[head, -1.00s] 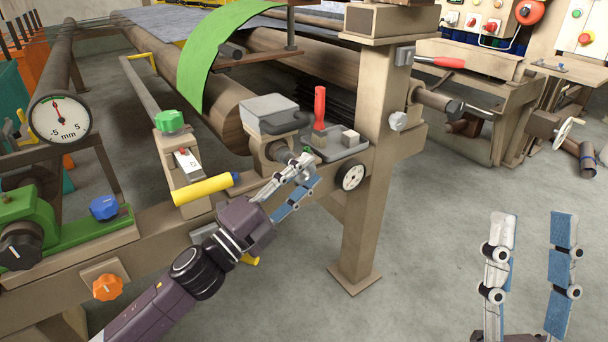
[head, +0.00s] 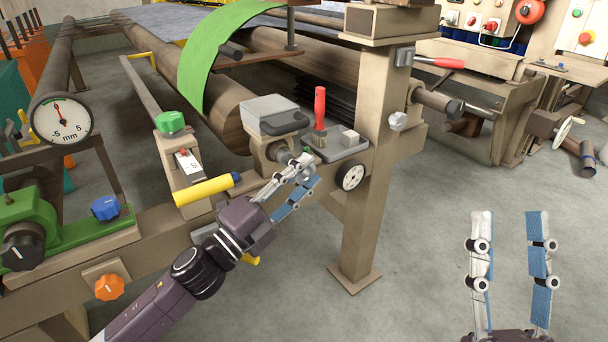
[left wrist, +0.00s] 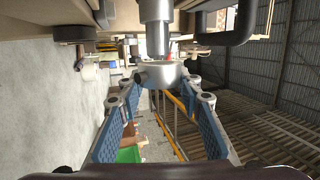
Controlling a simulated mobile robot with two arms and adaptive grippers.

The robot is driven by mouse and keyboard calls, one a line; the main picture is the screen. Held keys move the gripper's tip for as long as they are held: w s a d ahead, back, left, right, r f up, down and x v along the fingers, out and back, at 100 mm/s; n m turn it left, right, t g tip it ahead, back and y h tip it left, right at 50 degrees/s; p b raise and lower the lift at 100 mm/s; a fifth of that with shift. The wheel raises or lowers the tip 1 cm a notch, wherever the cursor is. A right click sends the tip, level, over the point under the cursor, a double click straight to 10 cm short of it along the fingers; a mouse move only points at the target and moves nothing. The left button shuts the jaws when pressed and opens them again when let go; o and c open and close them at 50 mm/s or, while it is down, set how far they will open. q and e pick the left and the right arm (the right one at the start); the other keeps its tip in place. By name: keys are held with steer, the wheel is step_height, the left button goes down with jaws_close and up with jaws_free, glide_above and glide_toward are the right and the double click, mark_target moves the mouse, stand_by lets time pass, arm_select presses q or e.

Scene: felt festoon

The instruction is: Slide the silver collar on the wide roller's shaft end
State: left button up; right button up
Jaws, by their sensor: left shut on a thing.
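The silver collar (left wrist: 160,73) is a short metal ring between the fingertips of my left gripper (left wrist: 161,88). In the left wrist view the wide roller's stepped metal shaft end (left wrist: 157,38) points at the collar, roughly in line with it. Its narrow tip reaches the collar's near rim; I cannot tell whether it is inside. In the head view my left gripper (head: 304,172) is at the bearing block beside the wide roller (head: 228,115), with the collar (head: 304,160) small and partly hidden. My right gripper (head: 508,230) is open and empty over the floor.
A grey tray (head: 340,152) with a red-handled tool (head: 320,105) lies right behind the left fingers. The grey bearing cap (head: 270,115) with its dark handle stands close by. A yellow cylinder (head: 206,189) and a frame post (head: 375,150) flank the arm.

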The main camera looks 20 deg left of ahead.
stand_by(0.5)
steer(key=shift+w+a+f+g, duration=0.15)
steer(key=shift+w+f+g, duration=0.25)
steer(key=shift+w+f, duration=0.15)
steer(key=shift+w+h, duration=0.1)
steer(key=shift+h, duration=0.3)
arm_select(q)
steer(key=shift+w+a, duration=0.1)
steer(key=shift+a, duration=0.05)
steer(key=shift+w+a, duration=0.75)
steer(key=shift+a, duration=0.2)
arm_select(e)
steer(key=shift+s+r, duration=0.15)
steer(key=shift+s, duration=0.05)
arm_select(q)
steer(key=shift+w+a, duration=0.45)
steer(key=shift+a, duration=0.05)
arm_select(e)
steer(key=shift+s+r+y, duration=0.2)
steer(key=shift+y, duration=0.1)
arm_select(q)
steer(key=shift+d, duration=0.1)
